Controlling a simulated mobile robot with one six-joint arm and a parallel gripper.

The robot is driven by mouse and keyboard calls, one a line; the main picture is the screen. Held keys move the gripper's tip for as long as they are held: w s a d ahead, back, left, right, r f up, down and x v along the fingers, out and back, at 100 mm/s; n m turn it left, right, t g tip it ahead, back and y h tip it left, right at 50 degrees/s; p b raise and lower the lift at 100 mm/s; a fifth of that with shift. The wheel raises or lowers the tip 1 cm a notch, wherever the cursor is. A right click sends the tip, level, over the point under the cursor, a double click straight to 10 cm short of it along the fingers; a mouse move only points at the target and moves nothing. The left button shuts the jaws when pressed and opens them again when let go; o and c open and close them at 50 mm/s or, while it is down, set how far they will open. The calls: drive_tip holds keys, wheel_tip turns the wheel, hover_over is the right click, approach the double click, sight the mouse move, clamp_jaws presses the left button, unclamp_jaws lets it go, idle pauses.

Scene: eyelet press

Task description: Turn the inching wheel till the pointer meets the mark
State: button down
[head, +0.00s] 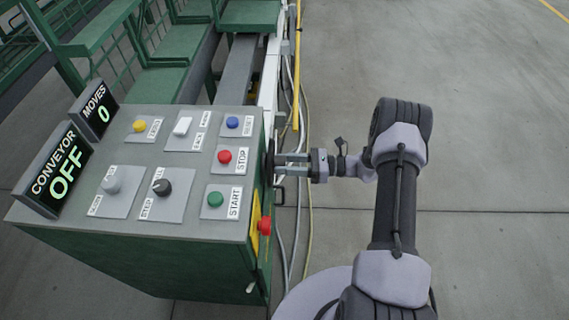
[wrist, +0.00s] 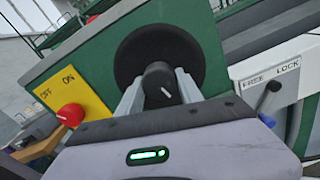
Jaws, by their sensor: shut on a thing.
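The inching wheel is a black disc (wrist: 150,45) on the green side face of the console in the wrist view. A dark hub (wrist: 158,77) stands out from its middle and bears a short white line (wrist: 166,92), tilted. My gripper (wrist: 158,88) is shut on this hub, one grey finger on each side. In the head view, my gripper (head: 279,165) reaches in from the right to the console's side, where the wheel (head: 269,158) shows only edge-on. I cannot make out a separate mark beside the wheel, and part of the disc is hidden behind my gripper.
The console (head: 200,125) carries several buttons and knobs. Its displays read CONVEYOR OFF (head: 58,170) and MOVES 0 (head: 95,107). A red switch (wrist: 70,114) on a yellow OFF/ON plate and a lever (wrist: 268,95) below a FREE/LOCK label flank the wheel. Floor to the right is clear.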

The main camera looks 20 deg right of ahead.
drive_tip(key=m, duration=1.3)
drive_tip(key=shift+s+m, duration=0.1)
drive_tip(key=shift+m, duration=0.3)
drive_tip(key=m, duration=0.6)
drive_tip(key=shift+r, duration=0.15)
drive_tip(key=m+p, duration=0.1)
drive_tip(key=m, duration=0.5)
drive_tip(key=shift+m, duration=0.7)
drive_tip(key=c, duration=0.8)
unclamp_jaws()
drive_tip(key=shift+o, duration=0.2)
